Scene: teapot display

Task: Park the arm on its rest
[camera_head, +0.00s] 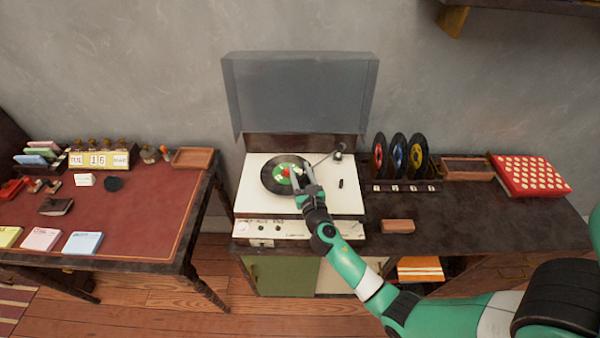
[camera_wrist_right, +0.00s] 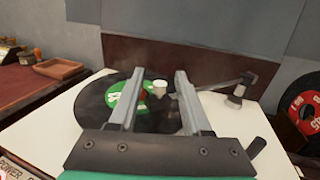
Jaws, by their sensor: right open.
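The record player (camera_head: 350,200) stands open with a black record (camera_head: 268,180) with a green label on its platter. The tonearm (camera_head: 324,158) reaches left from its pivot at the back right; in the right wrist view the tonearm (camera_wrist_right: 222,86) passes behind my right finger, and its head end is partly hidden. My right gripper (camera_head: 302,188) is over the record; its fingers (camera_wrist_right: 155,100) are apart, with a small white knob (camera_wrist_right: 160,88) showing between them over the label. I cannot tell whether a finger touches the tonearm. My left gripper is not in view.
The clear lid (camera_head: 300,95) is raised behind. A small dark lever (camera_head: 341,183) stands on the deck's right. Upright records (camera_head: 399,155), a wooden block (camera_head: 398,226) and a red dotted box (camera_head: 530,176) are right. A desk with cards (camera_head: 82,243) is left.

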